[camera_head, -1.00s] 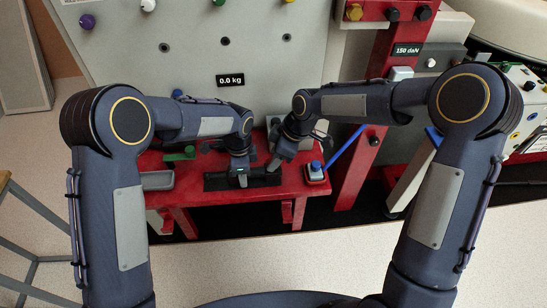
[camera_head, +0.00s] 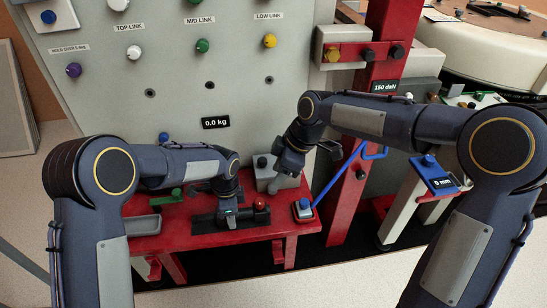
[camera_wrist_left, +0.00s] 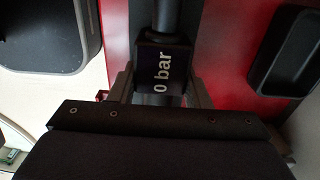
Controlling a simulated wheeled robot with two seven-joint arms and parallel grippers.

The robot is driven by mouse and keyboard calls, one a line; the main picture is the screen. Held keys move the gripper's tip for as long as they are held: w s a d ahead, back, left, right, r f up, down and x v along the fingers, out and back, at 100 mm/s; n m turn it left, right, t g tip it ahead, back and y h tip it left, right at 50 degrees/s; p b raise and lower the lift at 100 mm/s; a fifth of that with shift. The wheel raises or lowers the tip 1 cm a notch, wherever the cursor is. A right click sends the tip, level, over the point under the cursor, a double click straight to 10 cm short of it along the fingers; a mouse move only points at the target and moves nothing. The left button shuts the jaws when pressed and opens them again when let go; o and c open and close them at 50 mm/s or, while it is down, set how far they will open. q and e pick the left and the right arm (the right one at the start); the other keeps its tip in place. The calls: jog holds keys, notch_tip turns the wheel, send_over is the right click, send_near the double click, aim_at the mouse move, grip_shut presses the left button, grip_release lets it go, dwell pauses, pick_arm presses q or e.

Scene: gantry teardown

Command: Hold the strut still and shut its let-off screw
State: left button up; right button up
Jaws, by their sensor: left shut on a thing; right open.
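The strut lies in a long black holder (camera_head: 205,222) on the red bench. In the left wrist view, its dark block (camera_wrist_left: 165,60) reads "0 bar", and a grey rod (camera_wrist_left: 180,15) runs from it. My left gripper (camera_head: 228,217) is shut around this block, a finger on each side. A red knob (camera_head: 260,204) stands at the strut's right end; I cannot tell for sure that it is the let-off screw. My right gripper (camera_head: 274,186) is open and empty, above and behind the red knob, apart from it.
The red bench (camera_head: 270,232) carries a grey tray (camera_head: 142,225) at left and a blue-topped button box (camera_head: 303,209) at right. A grey box (camera_head: 264,172) stands behind my right gripper. A blue lever (camera_head: 340,172) and red post (camera_head: 352,180) rise at right.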

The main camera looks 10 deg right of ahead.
pick_arm(q)
jog(key=o, duration=1.2)
jog(key=shift+r, duration=0.1)
